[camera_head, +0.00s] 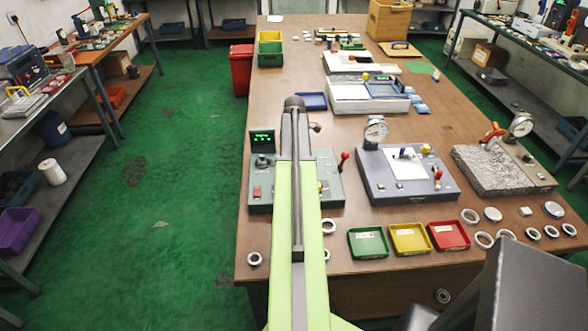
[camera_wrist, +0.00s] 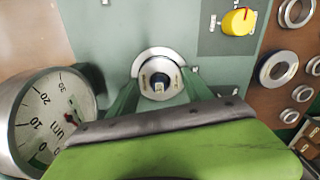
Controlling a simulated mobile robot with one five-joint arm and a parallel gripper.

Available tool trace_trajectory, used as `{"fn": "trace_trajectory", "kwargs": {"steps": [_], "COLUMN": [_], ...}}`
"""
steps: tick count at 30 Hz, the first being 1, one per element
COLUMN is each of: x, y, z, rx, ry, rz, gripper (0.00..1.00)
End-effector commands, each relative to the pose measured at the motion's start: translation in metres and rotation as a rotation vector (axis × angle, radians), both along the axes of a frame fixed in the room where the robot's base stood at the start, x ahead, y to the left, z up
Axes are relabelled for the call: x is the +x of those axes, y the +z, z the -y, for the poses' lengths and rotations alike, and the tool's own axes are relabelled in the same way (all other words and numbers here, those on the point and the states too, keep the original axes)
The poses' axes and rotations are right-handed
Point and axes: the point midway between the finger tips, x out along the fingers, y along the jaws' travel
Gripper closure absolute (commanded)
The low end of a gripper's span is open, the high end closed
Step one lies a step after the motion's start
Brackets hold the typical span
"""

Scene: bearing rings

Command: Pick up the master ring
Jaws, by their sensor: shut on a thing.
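The master ring (camera_wrist: 148,74) appears in the wrist view as a bright metal ring with small markings, around a dark centre. It is over the grey-green face of a gauge fixture (camera_wrist: 125,25). My gripper (camera_wrist: 160,88) is shut on it, with a green finger on each side. I cannot tell whether the ring is clear of the fixture. In the head view my arm runs up the picture, and neither my gripper nor the held ring can be made out.
A round dial gauge (camera_wrist: 45,115) stands close at left in the wrist view, and a yellow knob (camera_wrist: 238,20) at upper right. In the head view, green (camera_head: 368,243), yellow (camera_head: 409,239) and red (camera_head: 448,235) trays and several loose rings lie along the table's front.

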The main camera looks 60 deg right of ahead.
Motion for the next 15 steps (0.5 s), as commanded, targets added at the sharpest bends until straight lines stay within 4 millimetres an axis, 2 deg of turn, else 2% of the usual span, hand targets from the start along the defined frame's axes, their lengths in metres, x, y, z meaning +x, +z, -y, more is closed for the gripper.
{"fn": "trace_trajectory", "kwargs": {"steps": [1,6,15], "x": [-0.0001,-0.0001,0.0], "y": [0.0,-0.0001,0.0017], "z": [-0.0002,-0.0004,-0.0004], "rx": [0.001,0.001,0.001], "ry": [0.0,0.0,0.0], "rz": [-0.001,-0.001,-0.001], "gripper": [0.78,1.0,1.0]}}
